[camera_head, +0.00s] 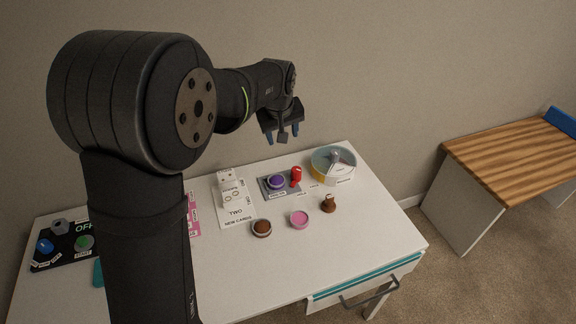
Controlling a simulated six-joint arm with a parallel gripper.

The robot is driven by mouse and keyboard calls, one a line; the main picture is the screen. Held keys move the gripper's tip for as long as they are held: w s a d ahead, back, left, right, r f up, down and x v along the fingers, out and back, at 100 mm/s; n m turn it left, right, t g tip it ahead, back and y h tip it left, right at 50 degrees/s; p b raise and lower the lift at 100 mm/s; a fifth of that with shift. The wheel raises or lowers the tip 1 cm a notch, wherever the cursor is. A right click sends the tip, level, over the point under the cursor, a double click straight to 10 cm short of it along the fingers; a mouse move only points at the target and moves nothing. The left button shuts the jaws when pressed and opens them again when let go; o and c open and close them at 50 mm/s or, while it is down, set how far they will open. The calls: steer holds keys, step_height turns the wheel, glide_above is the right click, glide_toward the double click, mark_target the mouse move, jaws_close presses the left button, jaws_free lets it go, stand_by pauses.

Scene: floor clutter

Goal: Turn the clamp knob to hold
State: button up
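To the right is a round dial (318,168) with a grey lever-like knob (336,158) on top. Small labels lie around both, too small to read surely, so I cannot tell which is the clamp knob. The gripper is apart from both.
A white card (234,215) holds dice and rings. A brown round piece (261,228), a pink round piece (299,219) and a brown pawn-like piece (328,204) stand in front. A black button panel (64,256) is at left. The table's front right is clear.

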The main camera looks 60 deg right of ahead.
steer(key=m+t, duration=0.1)
steer(key=t, duration=0.1)
glide_toward(296, 169)
steer(key=x, duration=1)
steer(key=shift+c, duration=0.2)
steer(key=c, duration=0.9)
